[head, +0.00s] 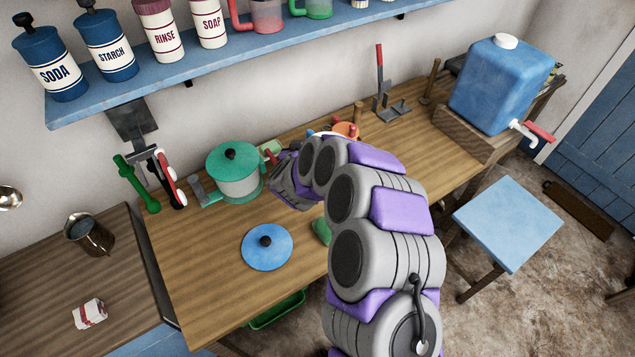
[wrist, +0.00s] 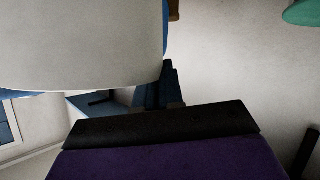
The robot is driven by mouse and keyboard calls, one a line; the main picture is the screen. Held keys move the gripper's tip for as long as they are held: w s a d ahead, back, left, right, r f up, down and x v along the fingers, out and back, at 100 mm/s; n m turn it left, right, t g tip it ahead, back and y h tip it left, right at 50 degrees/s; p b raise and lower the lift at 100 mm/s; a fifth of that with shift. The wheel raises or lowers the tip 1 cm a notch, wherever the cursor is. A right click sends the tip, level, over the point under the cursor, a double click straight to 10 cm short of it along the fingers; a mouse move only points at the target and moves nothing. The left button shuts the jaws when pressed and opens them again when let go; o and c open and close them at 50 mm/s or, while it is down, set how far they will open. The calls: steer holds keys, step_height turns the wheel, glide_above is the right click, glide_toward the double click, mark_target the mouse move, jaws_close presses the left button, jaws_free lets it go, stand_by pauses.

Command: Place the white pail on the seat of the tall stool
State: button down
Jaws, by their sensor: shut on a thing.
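The white pail (wrist: 75,40) fills the upper left of the wrist view, white with a blue edge. My gripper (wrist: 168,95) is shut on it; the exact contact is hard to see. In the head view my gripper (head: 291,182) is above the wooden table, right of the green pot, mostly hidden behind my arm. Only a small piece of white and blue rim shows beyond the arm there. The stool (head: 508,222) has a square light-blue seat and stands at the right, in front of the table's right end. Its seat is bare.
A green pot (head: 234,172) and a round blue lid (head: 267,247) are on the table. A blue water container (head: 499,84) with a red-handled tap stands at the right, its tap near the stool. A shelf (head: 190,65) with canisters overhangs the back. The floor around the stool is mostly clear.

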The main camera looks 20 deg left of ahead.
steer(key=s+a+f+b, duration=0.1)
steer(key=a+f+b, duration=0.1)
steer(key=f, duration=0.7)
steer(key=shift+s+a+f, duration=0.2)
steer(key=shift+s+a, duration=0.1)
steer(key=shift+a, duration=0.25)
steer(key=c, duration=1.7)
jaws_free()
steer(key=o, duration=0.4)
steer(key=shift+a, duration=0.15)
steer(key=shift+o, duration=0.2)
steer(key=shift+s, duration=0.15)
steer(key=p+v, duration=0.1)
steer(key=v, duration=1)
steer(key=shift+s+d+r, duration=0.2)
steer(key=shift+s+d, duration=0.1)
